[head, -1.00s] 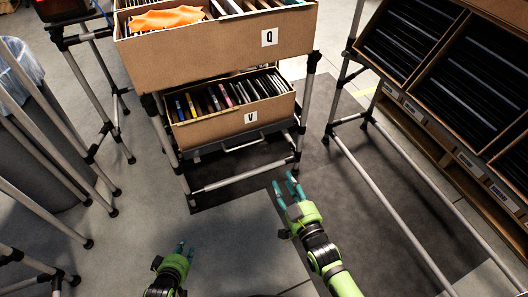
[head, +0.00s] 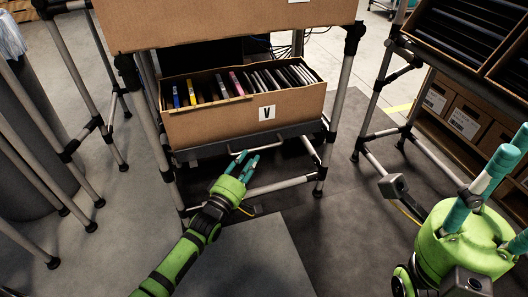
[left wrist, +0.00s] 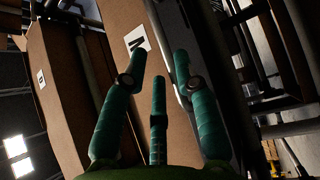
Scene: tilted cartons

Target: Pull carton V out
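Carton V (head: 220,119) is a brown open box with a white V label, full of upright dark and coloured folders. It rests on a dark tray (head: 205,150) with a front handle (head: 238,157), under the upper carton. My left gripper (head: 248,157) is just in front of the handle, fingers spread and empty; it partly covers the handle, and contact cannot be told. In the left wrist view, the spread fingers (left wrist: 160,55) point at carton V's front (left wrist: 120,14). My right gripper (head: 505,165) is at the lower right, fingers apart, holding nothing, well away from the carton.
A larger brown carton (head: 210,27) stands on the shelf above carton V. Pipe posts (head: 338,110) frame the rack on both sides, with a lower crossbar (head: 280,185) below the tray. Another rack with dark-filled cartons stands at right. The floor in front is mostly clear.

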